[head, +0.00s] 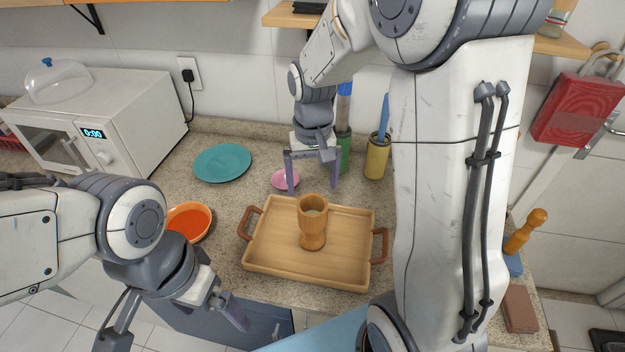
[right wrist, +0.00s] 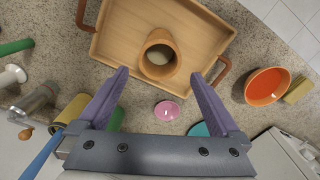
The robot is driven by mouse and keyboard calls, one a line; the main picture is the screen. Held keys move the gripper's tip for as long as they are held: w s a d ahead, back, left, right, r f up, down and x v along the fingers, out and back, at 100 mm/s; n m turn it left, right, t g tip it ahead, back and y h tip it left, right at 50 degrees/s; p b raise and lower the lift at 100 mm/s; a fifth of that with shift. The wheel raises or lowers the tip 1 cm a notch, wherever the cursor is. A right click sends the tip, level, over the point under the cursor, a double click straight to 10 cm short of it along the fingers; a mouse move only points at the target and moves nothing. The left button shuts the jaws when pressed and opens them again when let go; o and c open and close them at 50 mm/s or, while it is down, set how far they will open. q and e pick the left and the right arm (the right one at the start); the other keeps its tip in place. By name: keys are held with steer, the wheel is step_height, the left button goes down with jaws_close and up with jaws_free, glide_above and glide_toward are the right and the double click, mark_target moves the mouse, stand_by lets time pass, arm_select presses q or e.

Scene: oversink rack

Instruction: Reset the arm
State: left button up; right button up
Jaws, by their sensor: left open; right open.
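My right gripper (head: 312,172) is open and empty, hanging above the back edge of the wooden tray in the head view. In the right wrist view its two purple fingers (right wrist: 160,95) are spread apart with nothing between them. A wooden cup (head: 312,222) stands upright on the wooden tray (head: 270,262); it also shows in the right wrist view (right wrist: 158,52), beyond the fingertips and apart from them. My left gripper (head: 175,330) is at the lower left of the head view, in front of the counter, open and empty.
An orange bowl (head: 190,221) lies left of the tray. A teal plate (head: 222,163) and pink dish (head: 285,179) lie behind it. A microwave (head: 130,110) stands back left. Green and yellow (head: 376,160) containers stand close to my right gripper. A sponge (right wrist: 298,90) shows near the bowl.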

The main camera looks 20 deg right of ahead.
mark_target(313, 207)
steer(key=shift+r, duration=0.2)
step_height(313, 207, down, 12)
steer(key=shift+f+p, duration=0.1)
steer(key=shift+p, duration=0.45)
steer(key=shift+w+r, duration=0.1)
steer(key=shift+r, duration=0.25)
steer(key=shift+r+b, duration=0.4)
steer(key=shift+r, duration=0.9)
